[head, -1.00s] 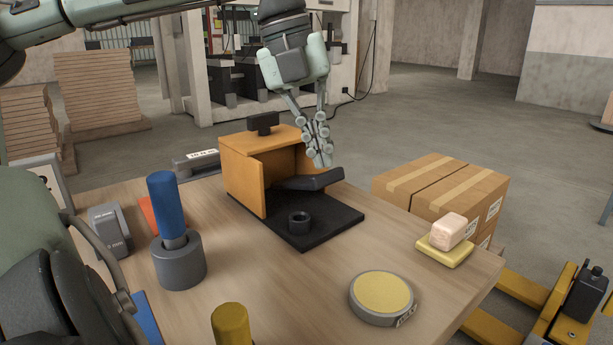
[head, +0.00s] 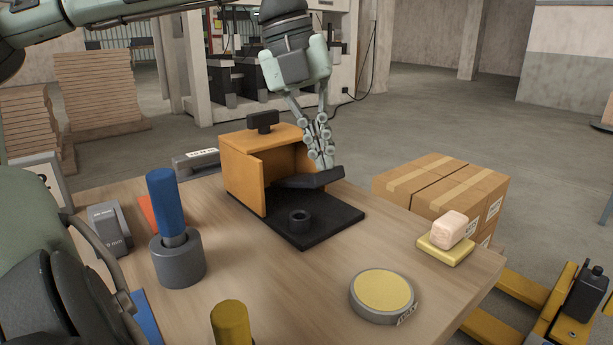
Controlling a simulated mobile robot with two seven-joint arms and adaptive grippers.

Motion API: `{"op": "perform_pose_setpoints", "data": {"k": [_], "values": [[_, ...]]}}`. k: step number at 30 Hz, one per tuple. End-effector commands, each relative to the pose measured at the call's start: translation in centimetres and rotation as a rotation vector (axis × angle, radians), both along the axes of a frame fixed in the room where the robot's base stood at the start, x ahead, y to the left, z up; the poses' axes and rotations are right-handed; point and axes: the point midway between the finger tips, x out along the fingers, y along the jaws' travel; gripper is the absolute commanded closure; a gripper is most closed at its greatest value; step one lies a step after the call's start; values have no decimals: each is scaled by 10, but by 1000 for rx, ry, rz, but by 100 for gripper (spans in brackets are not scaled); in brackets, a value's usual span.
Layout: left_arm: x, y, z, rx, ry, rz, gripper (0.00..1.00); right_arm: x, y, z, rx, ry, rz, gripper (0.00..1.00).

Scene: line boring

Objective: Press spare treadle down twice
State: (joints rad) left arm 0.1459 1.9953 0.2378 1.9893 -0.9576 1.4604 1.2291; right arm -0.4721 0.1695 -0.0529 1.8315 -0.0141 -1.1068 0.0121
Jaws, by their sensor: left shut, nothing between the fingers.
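The spare treadle is a dark pedal (head: 308,181) in an open orange housing (head: 244,180) on a black base plate (head: 325,222). Its free end points right and stands above the plate. My left gripper (head: 326,165) is shut and empty, pointing down from above. Its fingertips are at the top of the pedal near the free end; whether they touch it I cannot tell. A black knob (head: 262,121) tops the housing. A small black ring (head: 299,221) is on the plate in front of the pedal. My right gripper is not to be made out.
A blue cylinder (head: 166,203) stands in a grey holder (head: 178,262) on the left. A yellow round pad (head: 382,292), a pink block (head: 450,229) on a yellow base and a yellow peg (head: 231,324) are also on the table. Cardboard boxes (head: 440,185) stand beyond the table edge.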

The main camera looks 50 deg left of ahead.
Motion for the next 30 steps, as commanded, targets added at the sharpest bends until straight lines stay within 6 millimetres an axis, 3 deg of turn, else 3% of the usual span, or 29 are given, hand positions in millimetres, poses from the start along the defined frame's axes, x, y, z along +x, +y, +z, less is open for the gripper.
{"op": "perform_pose_setpoints", "data": {"k": [9,22,30], "values": [[-1,-13,-20,2,0,-1,100,0,1,-15,1,0,0,67],[-1,-15,-22,1,1,0,100,0,1,-17,1,0,0,67],[-2,-21,-39,1,2,-1,100,0,1,-30,1,0,0,67]]}}
